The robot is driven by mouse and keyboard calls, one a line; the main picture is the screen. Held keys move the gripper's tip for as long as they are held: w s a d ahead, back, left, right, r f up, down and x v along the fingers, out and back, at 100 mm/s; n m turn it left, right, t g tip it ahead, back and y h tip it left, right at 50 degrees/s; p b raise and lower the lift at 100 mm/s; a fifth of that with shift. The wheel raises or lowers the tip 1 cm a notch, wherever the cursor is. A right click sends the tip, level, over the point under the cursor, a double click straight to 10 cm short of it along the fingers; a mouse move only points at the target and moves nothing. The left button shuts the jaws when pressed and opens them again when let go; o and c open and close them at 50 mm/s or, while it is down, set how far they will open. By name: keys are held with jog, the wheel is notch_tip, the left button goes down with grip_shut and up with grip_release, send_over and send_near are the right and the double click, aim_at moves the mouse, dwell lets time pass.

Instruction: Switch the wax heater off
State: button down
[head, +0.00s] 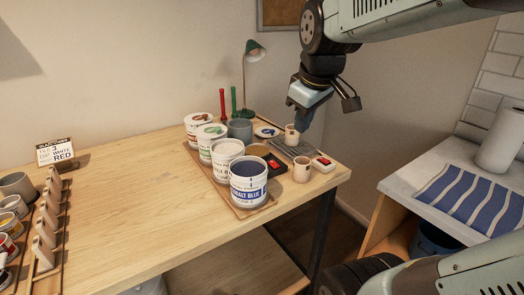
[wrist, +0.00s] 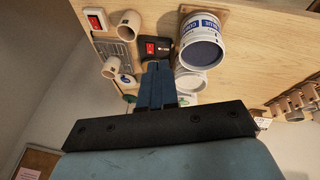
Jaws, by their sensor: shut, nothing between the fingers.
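A black unit with a red rocker switch (head: 276,165) sits on the table behind the cobalt blue tub, beside a round brown-topped dish (head: 258,150). A white box with a red switch (head: 323,163) sits near the table's right edge, by a grey ribbed plate (head: 292,151). No readable label tells which is the wax heater. The wrist view shows the black unit's switch (wrist: 152,47) just beyond my fingertips, and the white box (wrist: 96,19) at upper left. My gripper (head: 303,124) is shut and empty, pointing down above the table's back right; it also shows in the wrist view (wrist: 157,68).
Several paint tubs stand left of the switches, the cobalt blue tub (head: 248,183) nearest. A beige cup (head: 302,170) stands between the two switches, another cup (head: 291,134) behind. A green lamp (head: 254,52) stands at the back. The table's middle is clear.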

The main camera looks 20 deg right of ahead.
jog(key=w+f+n+g, duration=0.2)
jog(key=w+n, duration=0.5)
jog(key=w, duration=0.2)
jog(key=n+g, duration=0.1)
jog(key=n, duration=0.7)
send_over(272, 161)
jog(key=s, duration=0.2)
jog(key=shift+y, duration=0.3)
jog(key=f, duration=0.5)
jog(key=shift+d+f, duration=0.3)
jog(key=shift+d, duration=0.05)
jog(key=shift+s+f, duration=0.1)
jog(key=f, duration=0.4)
jog(key=w+f, duration=0.1)
jog(key=f, duration=0.8)
jog(key=shift+w+a+f, duration=0.3)
jog(key=shift+f, duration=0.05)
